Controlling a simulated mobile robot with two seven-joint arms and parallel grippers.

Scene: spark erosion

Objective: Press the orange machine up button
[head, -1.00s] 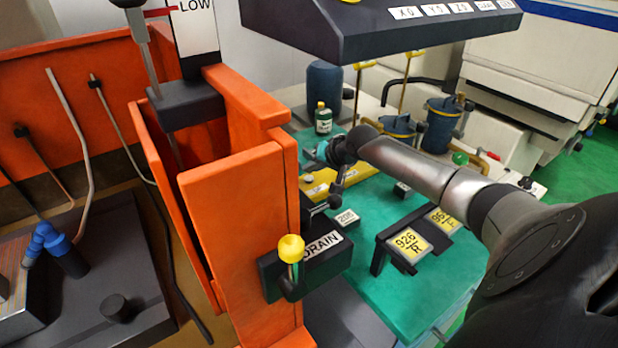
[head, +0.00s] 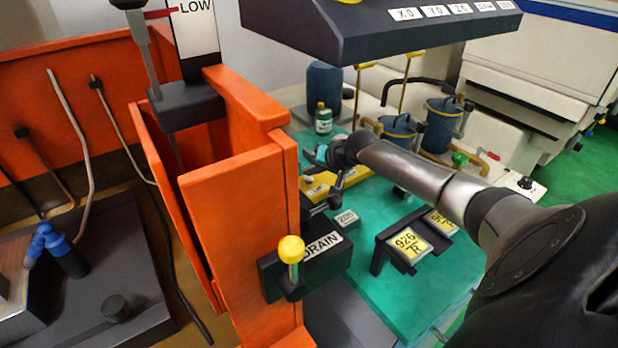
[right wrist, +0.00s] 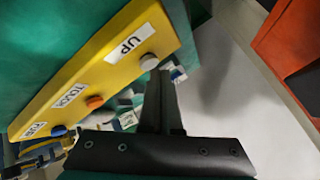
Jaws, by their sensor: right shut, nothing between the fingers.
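The yellow button panel (right wrist: 102,72) is in the right wrist view, and part of it shows under my right arm in the head view (head: 318,190). A pale grey-white button (right wrist: 148,62) sits beside its "UP" label (right wrist: 130,43). My left gripper is not in view.
The orange tank (head: 235,205) stands left of my right arm, with a black "DRAIN" box (head: 320,265) and yellow knob (head: 291,249) on its side. A dark control console (head: 380,30) hangs above. A small green bottle (head: 323,119) and blue canisters (head: 440,122) stand behind.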

